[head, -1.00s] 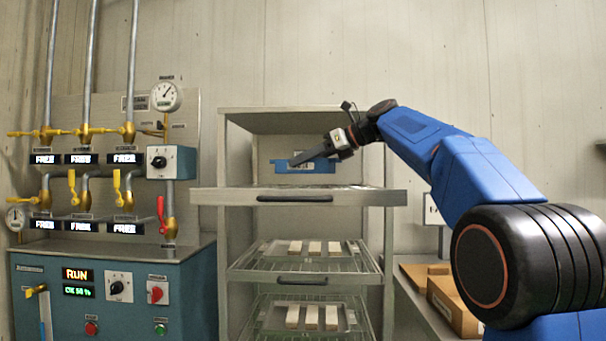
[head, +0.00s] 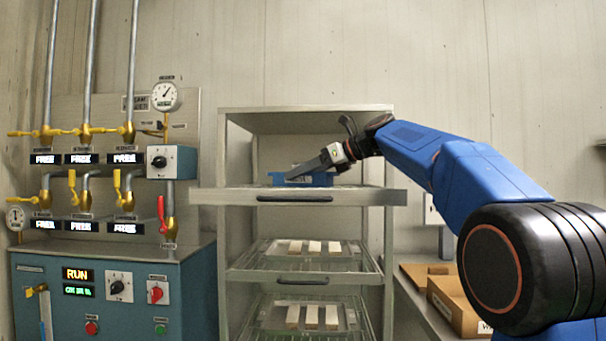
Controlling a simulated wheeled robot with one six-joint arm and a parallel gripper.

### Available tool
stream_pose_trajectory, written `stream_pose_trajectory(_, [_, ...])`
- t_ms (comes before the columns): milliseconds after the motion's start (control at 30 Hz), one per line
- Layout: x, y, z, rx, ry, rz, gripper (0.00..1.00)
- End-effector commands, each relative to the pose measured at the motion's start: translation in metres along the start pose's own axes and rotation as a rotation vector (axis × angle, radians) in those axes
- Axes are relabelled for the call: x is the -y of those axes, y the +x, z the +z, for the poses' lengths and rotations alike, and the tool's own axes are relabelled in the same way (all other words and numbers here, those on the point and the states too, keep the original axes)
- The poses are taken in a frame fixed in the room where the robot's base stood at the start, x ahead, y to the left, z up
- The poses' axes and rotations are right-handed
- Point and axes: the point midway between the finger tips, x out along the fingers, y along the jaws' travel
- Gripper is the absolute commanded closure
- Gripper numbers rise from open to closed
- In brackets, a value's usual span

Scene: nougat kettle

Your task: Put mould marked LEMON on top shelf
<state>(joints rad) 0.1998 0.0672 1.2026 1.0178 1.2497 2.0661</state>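The blue mould (head: 320,181) is in the top bay of the rack, low over the top shelf (head: 225,196), with its underside at or just above the shelf's raised front edge. A pale label shows on its front, but I cannot read it. My gripper (head: 294,175) reaches in from the right, tilted down to the left, with its grey finger overlapping the mould's front. Only one finger shows clearly, so I cannot tell whether the grip is still closed. The front edge hides the shelf floor and any contact there.
Two lower wire shelves (head: 304,279) hold pale bars. The rack's top panel (head: 305,109) is above my gripper and its right post stands beside my arm. A teal control cabinet (head: 130,270) with valves is left; a cardboard box (head: 455,300) sits on a bench at right.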

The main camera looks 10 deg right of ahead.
Motion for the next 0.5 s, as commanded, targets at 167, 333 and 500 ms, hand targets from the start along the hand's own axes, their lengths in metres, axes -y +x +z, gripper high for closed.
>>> stream_pose_trajectory(167, [0.0, 0.0, 0.0, 0.0, 0.0, 0.0, 0.35])
stream_pose_trajectory(333, [0.0, -0.001, 0.002, 0.0, 0.0, 0.0, 0.35])
stream_pose_trajectory(500, [0.001, -0.018, 0.002, 0.0, 0.001, -0.002, 0.35])
